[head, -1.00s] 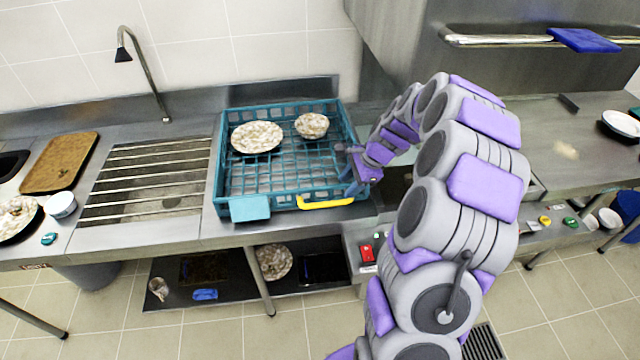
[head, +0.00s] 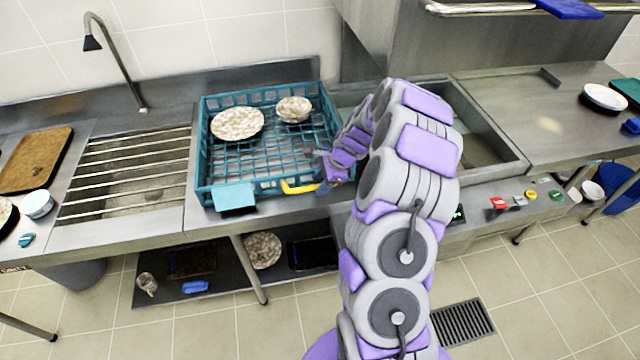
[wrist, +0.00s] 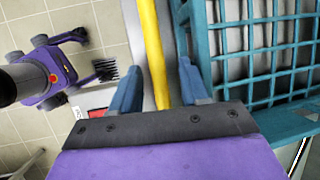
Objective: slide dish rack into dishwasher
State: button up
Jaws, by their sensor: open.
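The teal dish rack (head: 206,165) sits on the steel counter, left of the dishwasher. It holds a speckled plate (head: 237,123) and a speckled bowl (head: 293,109). A yellow handle (head: 292,188) runs along its front side. My gripper (head: 323,186) is at the right end of that handle. In the wrist view, my gripper's blue fingers (wrist: 160,78) are apart, one on each side of the yellow handle (wrist: 152,40), with a gap showing. The dishwasher bay (head: 488,150) is a steel recess under a raised steel hood (head: 385,45); my arm hides part of it.
A slatted sink (head: 130,175) and brown tray (head: 38,160) are to the left. A button panel (head: 520,200) is on the dishwasher front. The right counter (head: 540,110) carries a white plate (head: 605,97). A lower shelf (head: 215,280) holds dishes.

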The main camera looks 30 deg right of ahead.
jog(key=shift+w+a+f, duration=0.1)
jog(key=shift+a+f, duration=0.05)
jog(key=shift+a, duration=0.4)
jog(key=shift+c, duration=0.3)
jog(key=shift+d, duration=0.2)
jog(key=c, duration=0.4)
grip_shut()
